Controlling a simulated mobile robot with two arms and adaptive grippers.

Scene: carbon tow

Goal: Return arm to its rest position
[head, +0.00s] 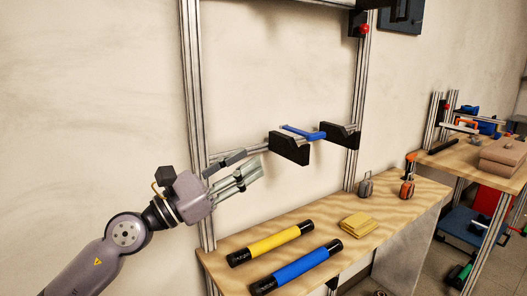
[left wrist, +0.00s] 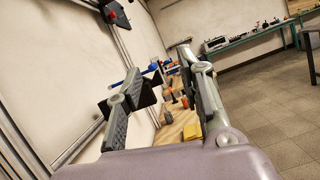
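My left arm comes in from the left of the head view. Its gripper (head: 246,168) is raised in front of the aluminium frame, above the left end of the wooden bench (head: 395,208). In the left wrist view the two fingers of my left gripper (left wrist: 160,95) stand apart with nothing between them. My right gripper shows in neither view.
A yellow tube (head: 270,244) and a blue tube (head: 297,267) with black ends lie on the bench beside yellow folded cloths (head: 358,224). A blue bar (head: 302,133) rests across black holders (head: 289,148) on the aluminium frame (head: 193,90). A second bench (head: 462,158) stands at right.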

